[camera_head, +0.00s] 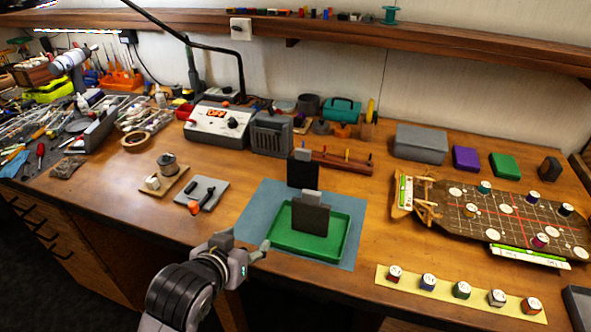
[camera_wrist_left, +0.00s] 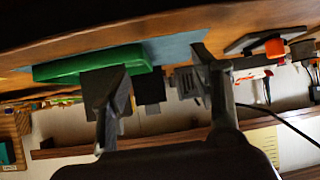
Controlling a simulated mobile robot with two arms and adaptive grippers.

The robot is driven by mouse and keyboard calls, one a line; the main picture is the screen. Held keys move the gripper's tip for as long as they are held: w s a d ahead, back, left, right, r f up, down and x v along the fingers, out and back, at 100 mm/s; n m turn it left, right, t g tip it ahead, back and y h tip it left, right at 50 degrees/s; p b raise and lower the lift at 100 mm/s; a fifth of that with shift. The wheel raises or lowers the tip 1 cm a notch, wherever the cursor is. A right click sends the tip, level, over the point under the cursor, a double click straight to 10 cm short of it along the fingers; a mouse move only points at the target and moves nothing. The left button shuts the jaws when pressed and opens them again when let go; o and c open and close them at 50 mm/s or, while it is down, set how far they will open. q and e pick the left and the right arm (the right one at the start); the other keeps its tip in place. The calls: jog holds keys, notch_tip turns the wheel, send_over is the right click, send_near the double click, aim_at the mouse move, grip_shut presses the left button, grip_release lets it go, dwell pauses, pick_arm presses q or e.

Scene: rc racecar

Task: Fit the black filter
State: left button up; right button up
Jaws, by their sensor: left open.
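A green tray (camera_head: 280,246) lies on a blue mat (camera_head: 255,208) at the bench front. A dark grey-brown block (camera_head: 312,218) with a lighter grey top stands upright in it. A black block (camera_head: 302,174) with a grey top stands behind it; it looks like the black filter. My left gripper (camera_head: 243,246) is open and empty at the tray's front left, apart from both blocks. The left wrist view is tilted over; the green tray (camera_wrist_left: 95,63) and the black block (camera_wrist_left: 150,92) show beyond the open fingers (camera_wrist_left: 160,95). The near finger partly hides the grey-brown block. My right gripper is not in view.
A grey pad (camera_head: 202,192) with an orange-handled tool lies left of the mat. A grey box (camera_head: 271,135) and a wooden rack (camera_head: 340,162) stand behind. A yellow strip (camera_head: 450,305) with several small pots lies right. Bare wood separates mat and strip.

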pick_arm(q)
jog(key=w+d+r+m+t+h, duration=0.1)
jog(key=w+d+r+t, duration=0.15)
jog(key=r, duration=0.35)
jog(key=w+d+r+t+h, duration=0.1)
jog(key=w+d+r, duration=0.2)
jog(key=r, duration=0.3)
jog(key=p, duration=0.1)
send_near(302, 153)
jog(key=w, duration=0.2)
jog(key=shift+d+p+x, duration=0.15)
jog(key=shift+p+x, duration=0.2)
jog(key=shift+x, duration=1.3)
jog(key=shift+d+p+x, duration=0.15)
jog(key=shift+p+x, duration=0.2)
jog(key=shift+x, duration=1.35)
jog(key=shift+s+f, duration=0.15)
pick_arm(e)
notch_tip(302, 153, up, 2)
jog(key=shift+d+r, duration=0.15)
pick_arm(q)
jog(key=c, duration=0.9)
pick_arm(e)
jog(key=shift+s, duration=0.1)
